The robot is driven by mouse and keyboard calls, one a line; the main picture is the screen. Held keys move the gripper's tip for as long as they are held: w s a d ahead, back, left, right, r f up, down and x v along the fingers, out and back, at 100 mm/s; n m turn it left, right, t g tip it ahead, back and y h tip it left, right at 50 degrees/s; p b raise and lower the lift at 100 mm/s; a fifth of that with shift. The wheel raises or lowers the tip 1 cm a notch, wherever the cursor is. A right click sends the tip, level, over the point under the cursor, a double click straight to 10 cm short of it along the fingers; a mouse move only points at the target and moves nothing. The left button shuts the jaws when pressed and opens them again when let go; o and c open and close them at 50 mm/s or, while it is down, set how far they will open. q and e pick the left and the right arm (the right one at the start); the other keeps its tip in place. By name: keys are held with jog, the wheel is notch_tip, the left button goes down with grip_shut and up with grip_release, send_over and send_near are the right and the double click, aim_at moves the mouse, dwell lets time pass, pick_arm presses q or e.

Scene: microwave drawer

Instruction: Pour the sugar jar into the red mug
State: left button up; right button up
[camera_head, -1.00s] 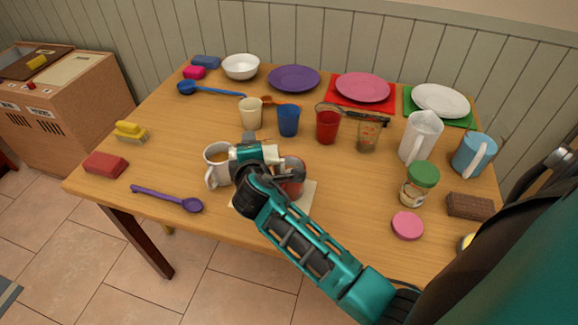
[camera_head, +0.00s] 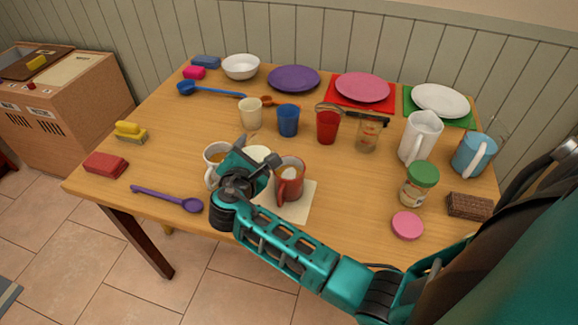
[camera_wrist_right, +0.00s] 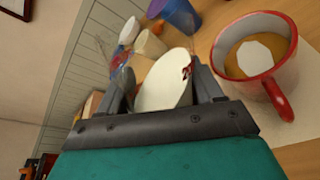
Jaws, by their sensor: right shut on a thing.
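My right gripper (camera_wrist_right: 163,88) is shut on a white, round-faced thing (camera_wrist_right: 165,82) with a small red mark, seemingly the sugar jar. It looks tilted, with clear glass-like edges around it. In the head view it is a pale patch (camera_head: 258,153) beside the gripper (camera_head: 248,158), above the table. The red mug (camera_head: 289,181) stands upright on a cream mat (camera_head: 300,207), just right of the gripper. In the wrist view the mug (camera_wrist_right: 268,82) holds brown contents with a white patch (camera_wrist_right: 255,57) on them. My left gripper is not in view.
A white mug (camera_head: 213,172) stands close left of the gripper. A purple spoon (camera_head: 170,198) lies at front left. Beige (camera_head: 250,113), blue (camera_head: 288,120) and red cups (camera_head: 327,127) stand behind. A green-lidded jar (camera_head: 415,188) stands right; table between it and the mat is clear.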

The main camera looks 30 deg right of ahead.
aim_at(246, 143)
jog(key=n+h, duration=0.1)
jog(key=n, duration=0.1)
jog(key=r+n+h, duration=0.1)
jog(key=a+n, duration=0.1)
jog(key=n, duration=0.1)
jog(key=shift+w+a+r+n+t+h, duration=0.1)
jog(key=shift+w+r+n+t+h, duration=0.2)
jog(key=shift+r+t+h, duration=0.1)
jog(key=shift+r, duration=0.1)
jog(key=shift+r, duration=1.9)
